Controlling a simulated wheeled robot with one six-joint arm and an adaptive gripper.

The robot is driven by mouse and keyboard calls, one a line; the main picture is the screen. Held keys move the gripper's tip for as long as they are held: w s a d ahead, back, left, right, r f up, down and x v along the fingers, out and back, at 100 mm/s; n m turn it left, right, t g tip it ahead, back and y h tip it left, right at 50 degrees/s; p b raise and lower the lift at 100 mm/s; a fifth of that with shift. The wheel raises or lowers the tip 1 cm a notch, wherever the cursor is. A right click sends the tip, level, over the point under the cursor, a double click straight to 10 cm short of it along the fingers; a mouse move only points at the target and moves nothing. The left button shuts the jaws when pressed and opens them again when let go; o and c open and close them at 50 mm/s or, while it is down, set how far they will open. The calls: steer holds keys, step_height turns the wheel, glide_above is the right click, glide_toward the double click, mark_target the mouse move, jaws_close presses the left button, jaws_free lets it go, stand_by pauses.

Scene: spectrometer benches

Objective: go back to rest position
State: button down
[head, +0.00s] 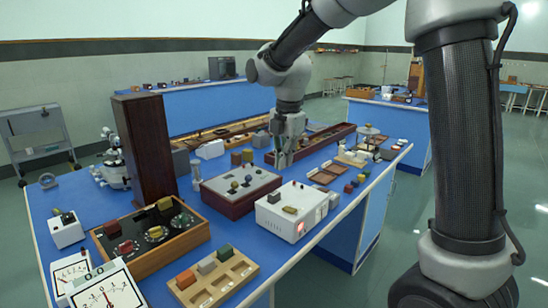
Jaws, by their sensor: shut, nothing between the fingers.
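My gripper (284,160) hangs pointing down over the blue bench (72,197), near its middle. It is shut and empty. Its fingertips are just behind the dark red box with a grey top (241,186) and in front of the long dark tray (325,139). I cannot tell whether the tips touch anything. My arm reaches in from the upper right.
A white box with a red-lit switch (291,211) stands in front of the gripper. A tall brown cabinet (149,151) stands at the left. A wooden block holder (215,283) and meters (105,291) are at the front. Free floor (385,262) lies to the right.

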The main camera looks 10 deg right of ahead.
steer(key=s+d+r+m+t, duration=0.2)
steer(key=s+d+m, duration=0.7)
steer(key=s+m, duration=0.3)
steer(key=s+d+r+m+t, duration=0.1)
steer(key=s+d+r+m, duration=0.2)
steer(key=s+d+m, duration=0.6)
steer(key=s+m, duration=0.4)
steer(key=s, duration=0.1)
steer(key=shift+s+r+t, duration=0.2)
steer(key=shift+t, duration=0.2)
